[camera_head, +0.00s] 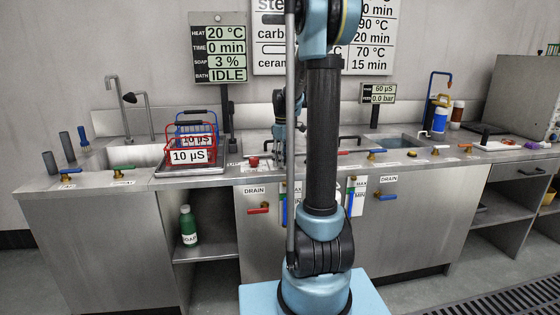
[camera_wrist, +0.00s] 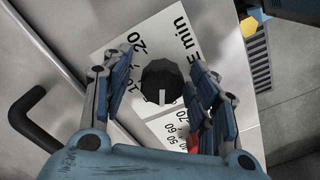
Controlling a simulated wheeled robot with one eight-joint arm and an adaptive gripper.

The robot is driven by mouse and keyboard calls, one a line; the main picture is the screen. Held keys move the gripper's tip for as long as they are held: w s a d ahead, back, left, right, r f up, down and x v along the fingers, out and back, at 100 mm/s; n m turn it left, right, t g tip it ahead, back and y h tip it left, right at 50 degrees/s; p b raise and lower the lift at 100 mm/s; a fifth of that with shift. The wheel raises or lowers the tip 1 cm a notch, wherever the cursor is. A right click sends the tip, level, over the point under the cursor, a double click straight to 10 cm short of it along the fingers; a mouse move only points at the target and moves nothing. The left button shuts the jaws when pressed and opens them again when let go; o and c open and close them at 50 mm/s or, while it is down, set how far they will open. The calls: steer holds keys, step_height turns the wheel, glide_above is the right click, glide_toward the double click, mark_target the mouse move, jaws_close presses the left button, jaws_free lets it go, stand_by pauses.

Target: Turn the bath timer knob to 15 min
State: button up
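In the wrist view the dark round timer knob (camera_wrist: 161,78) sits on a white plate (camera_wrist: 115,45) with black printing, where "20" and "min" can be read. A short white mark on the knob points toward the bottom of the picture. My gripper (camera_wrist: 163,88) is open, one finger on each side of the knob with a gap on both sides. In the head view my gripper (camera_head: 280,150) is over the counter; the knob cannot be made out there. The display board (camera_head: 219,48) reads HEAT 20 °C, TIME 0 min, SOAP 3 %, BATH IDLE.
A second white plate (camera_wrist: 172,128) reading "50 60" and a red part (camera_wrist: 193,143) lie close by in the wrist view. Taps line the counter's front.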

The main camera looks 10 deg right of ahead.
steer(key=shift+r, duration=0.1)
step_height(320, 180, up, 12)
stand_by(0.7)
step_height(320, 180, up, 5)
steer(key=n, duration=0.2)
step_height(320, 180, down, 17)
steer(key=shift+a+f, duration=0.1)
steer(key=shift+f, duration=0.05)
stand_by(0.7)
steer(key=c, duration=1.1)
